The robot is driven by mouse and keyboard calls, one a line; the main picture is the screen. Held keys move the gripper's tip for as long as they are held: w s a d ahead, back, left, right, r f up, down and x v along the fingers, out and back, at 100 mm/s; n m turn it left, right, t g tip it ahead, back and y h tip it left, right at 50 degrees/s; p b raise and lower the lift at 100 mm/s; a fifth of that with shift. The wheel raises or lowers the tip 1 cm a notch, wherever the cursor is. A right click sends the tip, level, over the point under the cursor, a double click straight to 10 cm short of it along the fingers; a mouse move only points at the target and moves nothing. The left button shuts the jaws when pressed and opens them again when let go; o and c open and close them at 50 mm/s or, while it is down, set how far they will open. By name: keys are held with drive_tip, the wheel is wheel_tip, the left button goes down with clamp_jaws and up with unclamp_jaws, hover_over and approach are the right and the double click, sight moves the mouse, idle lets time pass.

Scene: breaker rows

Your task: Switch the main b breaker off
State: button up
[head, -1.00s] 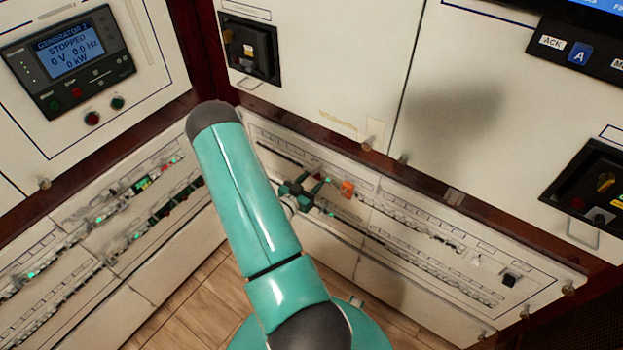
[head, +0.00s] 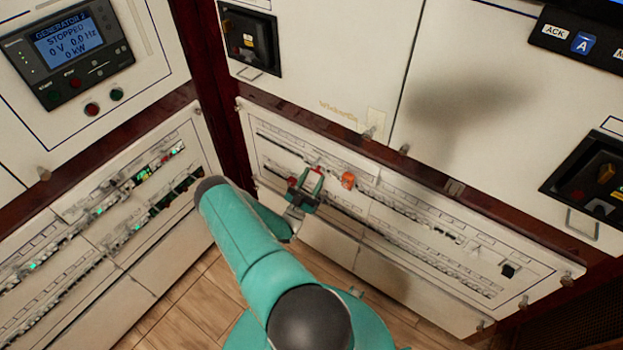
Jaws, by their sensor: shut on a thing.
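My gripper (head: 313,178) is at the left part of the upper breaker row (head: 410,215) on the low right-hand panel. Its fingers point up and in toward the row, and it is shut on a small breaker part there. The fingers cover most of that part, and labels are too small to read, so I cannot tell whether it is main b or how its lever stands. An orange breaker piece (head: 348,181) sits just right of my gripper, apart from it.
A lower breaker row (head: 430,267) runs below. Another low panel with lit breakers (head: 145,177) stands at the left. A generator display (head: 68,45) reads STOPPED. Large breakers with handles sit above (head: 250,40) and at the right (head: 597,188). Wooden floor (head: 190,300) shows below.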

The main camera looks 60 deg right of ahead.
drive_tip(key=shift+d+f, duration=0.1)
idle(0.4)
drive_tip(key=o, duration=1)
drive_tip(key=v, duration=1.3)
drive_tip(key=shift+f, duration=0.45)
drive_tip(key=shift+w, duration=0.1)
